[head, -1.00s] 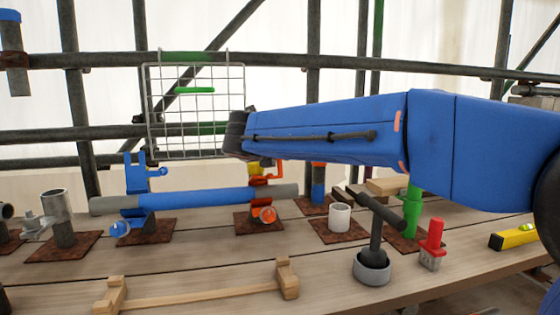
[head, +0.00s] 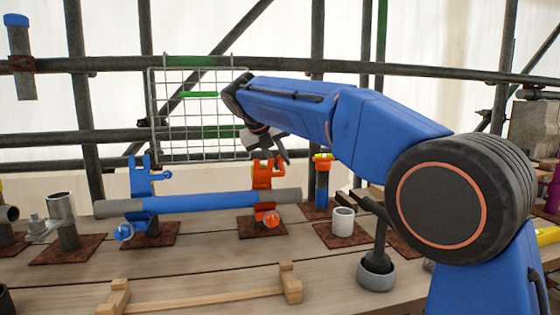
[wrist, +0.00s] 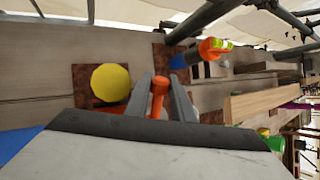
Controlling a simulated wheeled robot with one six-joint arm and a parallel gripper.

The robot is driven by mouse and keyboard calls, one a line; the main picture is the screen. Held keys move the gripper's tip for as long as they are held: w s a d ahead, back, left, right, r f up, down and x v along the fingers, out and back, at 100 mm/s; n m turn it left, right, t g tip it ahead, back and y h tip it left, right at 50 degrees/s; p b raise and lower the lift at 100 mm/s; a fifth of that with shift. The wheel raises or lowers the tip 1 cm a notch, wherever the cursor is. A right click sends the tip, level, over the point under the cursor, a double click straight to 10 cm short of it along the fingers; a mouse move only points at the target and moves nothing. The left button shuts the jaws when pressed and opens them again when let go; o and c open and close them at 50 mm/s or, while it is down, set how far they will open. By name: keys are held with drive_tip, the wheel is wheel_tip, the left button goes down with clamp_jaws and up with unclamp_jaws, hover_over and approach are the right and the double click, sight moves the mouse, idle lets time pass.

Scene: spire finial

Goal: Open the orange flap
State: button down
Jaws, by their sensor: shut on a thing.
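The orange flap (head: 263,172) is on the orange clamp around the right part of a blue tube (head: 210,201). It stands up above the tube. My gripper (head: 280,155) reaches down to it from above. In the wrist view, my gripper (wrist: 160,84) has its two grey fingers closed around an orange knob-ended handle (wrist: 158,98). The fingers hide part of the flap. An orange round knob (head: 271,219) shows low on the front of the clamp.
A blue clamp (head: 139,180) with a raised flap holds the tube's left part. A wire grid (head: 195,130) hangs behind my arm. A blue post with orange and yellow top (head: 322,185) and a white cup (head: 343,222) stand to the right.

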idle(0.4)
drive_tip(key=c, duration=1.5)
unclamp_jaws()
drive_tip(key=shift+c, duration=0.2)
drive_tip(key=v, duration=1.7)
drive_tip(key=shift+a+r, duration=0.15)
